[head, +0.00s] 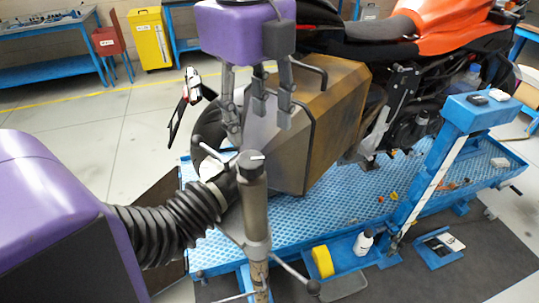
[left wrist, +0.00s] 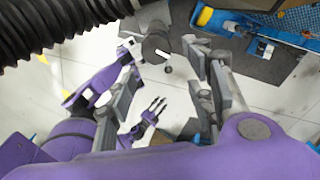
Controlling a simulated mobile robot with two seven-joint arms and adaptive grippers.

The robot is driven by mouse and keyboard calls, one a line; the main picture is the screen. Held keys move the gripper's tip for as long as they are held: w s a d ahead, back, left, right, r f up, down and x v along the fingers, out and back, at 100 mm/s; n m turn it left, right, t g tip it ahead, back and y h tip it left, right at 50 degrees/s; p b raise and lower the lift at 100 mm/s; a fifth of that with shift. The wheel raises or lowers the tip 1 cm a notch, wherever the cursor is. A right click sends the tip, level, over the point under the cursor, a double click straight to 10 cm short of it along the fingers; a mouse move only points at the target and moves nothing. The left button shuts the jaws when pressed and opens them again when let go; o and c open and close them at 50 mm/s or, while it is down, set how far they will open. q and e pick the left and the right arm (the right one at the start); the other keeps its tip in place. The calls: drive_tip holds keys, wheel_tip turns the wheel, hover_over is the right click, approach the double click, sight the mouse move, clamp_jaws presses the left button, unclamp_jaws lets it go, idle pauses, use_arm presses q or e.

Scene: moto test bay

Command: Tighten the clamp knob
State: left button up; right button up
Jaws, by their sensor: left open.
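The clamp knob (head: 251,160) is a dark grey cap with a white mark, on top of an upright grey post (head: 256,215) with side handles. My left gripper (head: 259,122) is above it, fingers pointing down, spread and empty. The fingertips look a little above the knob and do not touch it, as far as I can tell. In the left wrist view the knob (left wrist: 155,48) shows between and beyond the open fingers (left wrist: 166,66). A small purple and grey gripper (left wrist: 148,118), apparently my right one, shows low in that view; its finger opening is unclear.
A brown and grey metal box (head: 310,120) stands just behind the post. An orange motorcycle (head: 440,25) stands on the blue lift table (head: 340,210). A black corrugated hose (head: 175,220) runs close to the left of the post.

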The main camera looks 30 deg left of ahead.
sight(248, 161)
use_arm(q)
drive_tip(key=shift+s+a+n, duration=0.3)
drive_tip(key=shift+a+n, duration=0.1)
drive_tip(key=shift+a, duration=0.15)
drive_tip(key=shift+s+a+f, duration=0.1)
drive_tip(key=shift+a+f, duration=0.1)
drive_tip(key=shift+f, duration=0.05)
drive_tip(key=f, duration=0.7)
drive_tip(key=shift+d+f, duration=0.15)
drive_tip(key=shift+d, duration=0.05)
drive_tip(key=shift+f, duration=0.1)
drive_tip(key=c, duration=1.1)
